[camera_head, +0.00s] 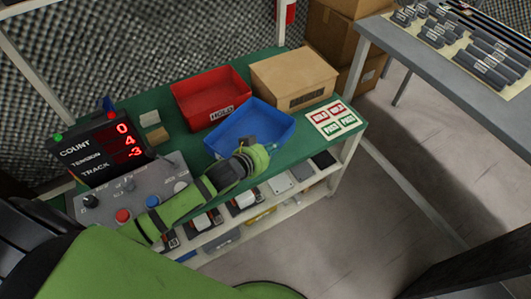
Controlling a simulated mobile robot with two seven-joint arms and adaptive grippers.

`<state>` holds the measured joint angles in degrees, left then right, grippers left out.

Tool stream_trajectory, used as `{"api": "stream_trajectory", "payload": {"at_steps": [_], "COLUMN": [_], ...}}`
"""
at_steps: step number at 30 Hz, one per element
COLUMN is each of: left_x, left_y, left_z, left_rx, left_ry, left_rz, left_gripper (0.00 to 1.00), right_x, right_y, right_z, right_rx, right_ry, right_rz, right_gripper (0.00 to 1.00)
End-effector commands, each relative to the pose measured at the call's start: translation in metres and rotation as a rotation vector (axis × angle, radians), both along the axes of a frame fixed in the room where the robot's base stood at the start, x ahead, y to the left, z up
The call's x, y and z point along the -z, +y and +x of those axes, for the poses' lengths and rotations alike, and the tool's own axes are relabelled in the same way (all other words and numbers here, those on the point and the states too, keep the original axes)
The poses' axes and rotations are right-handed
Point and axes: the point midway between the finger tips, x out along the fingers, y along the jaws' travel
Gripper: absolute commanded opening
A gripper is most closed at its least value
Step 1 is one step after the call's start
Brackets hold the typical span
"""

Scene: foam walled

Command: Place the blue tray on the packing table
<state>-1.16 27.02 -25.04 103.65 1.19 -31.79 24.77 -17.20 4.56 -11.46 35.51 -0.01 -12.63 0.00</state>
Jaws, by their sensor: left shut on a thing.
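The blue tray (272,122) is an open, shallow box, over the front part of the green-topped table (176,138). My left gripper (247,142) is at the tray's near wall and shut on it; the wrist hides part of that wall. I cannot tell whether the tray's base touches the green top. The tray looks about level and empty apart from the gripper part over it. A second, grey table (447,76) stands at the right; no label shows which is the packing table. My right gripper is not in view.
A red HOLD tray (212,93) and a cardboard box (293,78) stand behind the blue tray. A red and green label sheet (333,119) lies to its right. A counter display (100,148) and a button panel (129,193) are at the left. A shelf with devices runs below.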

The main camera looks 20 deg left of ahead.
Motion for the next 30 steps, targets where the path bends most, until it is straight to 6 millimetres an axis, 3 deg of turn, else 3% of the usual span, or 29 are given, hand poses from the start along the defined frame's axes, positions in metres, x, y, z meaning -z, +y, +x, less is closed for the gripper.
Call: {"api": "stream_trajectory", "payload": {"at_steps": [5, 15, 28, 30], "left_x": [0.009, 0.047, 0.054, 0.056], "left_y": [0.017, 0.019, 0.018, 0.018], "left_z": [0.010, 0.011, 0.010, 0.009], "left_rx": [0.003, 0.002, 0.003, 0.002], "left_ry": [-0.008, -0.005, -0.007, -0.001], "left_rz": [0.001, -0.001, -0.001, -0.001], "left_gripper": [0.00, 0.00, 0.00, 0.28], "right_x": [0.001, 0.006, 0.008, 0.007], "right_y": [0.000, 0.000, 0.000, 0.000], "right_z": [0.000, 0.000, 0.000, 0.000], "right_rx": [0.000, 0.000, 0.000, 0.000], "right_ry": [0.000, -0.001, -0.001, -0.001], "right_rz": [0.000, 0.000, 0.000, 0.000], "right_gripper": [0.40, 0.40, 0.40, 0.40]}}
